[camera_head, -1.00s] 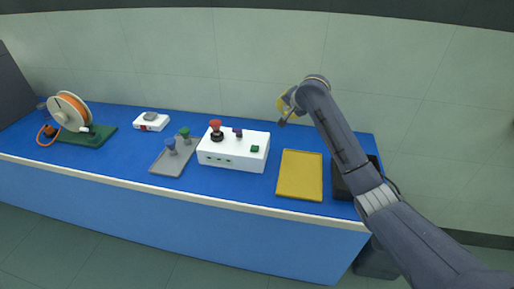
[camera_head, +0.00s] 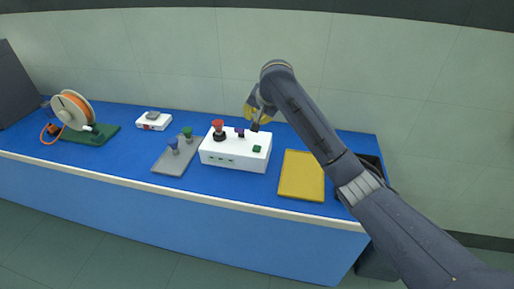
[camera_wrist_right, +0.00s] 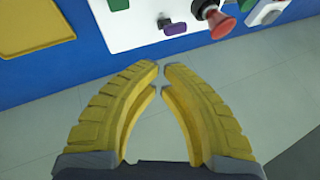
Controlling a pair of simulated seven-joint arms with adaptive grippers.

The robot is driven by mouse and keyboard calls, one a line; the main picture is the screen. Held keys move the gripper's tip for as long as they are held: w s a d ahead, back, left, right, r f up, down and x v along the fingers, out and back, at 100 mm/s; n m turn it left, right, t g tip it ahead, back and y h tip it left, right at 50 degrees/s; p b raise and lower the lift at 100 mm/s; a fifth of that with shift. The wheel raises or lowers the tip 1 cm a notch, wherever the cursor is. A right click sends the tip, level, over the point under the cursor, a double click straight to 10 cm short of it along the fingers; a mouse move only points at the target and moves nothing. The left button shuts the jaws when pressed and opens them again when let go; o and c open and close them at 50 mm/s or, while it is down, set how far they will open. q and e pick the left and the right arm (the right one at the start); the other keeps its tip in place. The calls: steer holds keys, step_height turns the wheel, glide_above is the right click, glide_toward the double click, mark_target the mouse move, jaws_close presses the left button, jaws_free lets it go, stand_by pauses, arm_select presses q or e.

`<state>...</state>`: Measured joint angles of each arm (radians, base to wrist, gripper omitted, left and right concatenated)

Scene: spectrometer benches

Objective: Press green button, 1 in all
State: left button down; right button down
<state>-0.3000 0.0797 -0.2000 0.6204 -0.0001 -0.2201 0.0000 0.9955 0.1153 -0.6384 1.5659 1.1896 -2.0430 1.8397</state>
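A green button (camera_head: 257,149) sits on the top right of a white box (camera_head: 232,160) on the blue bench. The top of the same box also holds a red mushroom knob (camera_head: 218,125) on a dark base and a small purple part (camera_head: 239,132). My right gripper (camera_head: 253,114) is above the back right of the box, apart from the button. In the right wrist view, its yellow fingers (camera_wrist_right: 160,68) have their tips nearly together with nothing between them. The green button (camera_wrist_right: 118,4) is at the top edge there. My left gripper is not in view.
A yellow tray (camera_head: 302,176) lies right of the box, with a dark object (camera_head: 371,164) beyond it. A grey tray (camera_head: 168,166) with blue and green knobs is on the left. Further left are a small white device (camera_head: 153,122) and an orange spool (camera_head: 72,110).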

steer(key=shift+f, duration=0.15)
steer(key=shift+f, duration=4.25)
steer(key=shift+f, duration=0.2)
steer(key=shift+f, duration=0.25)
steer(key=shift+f, duration=0.55)
steer(key=shift+r, duration=1)
steer(key=shift+r, duration=2.5)
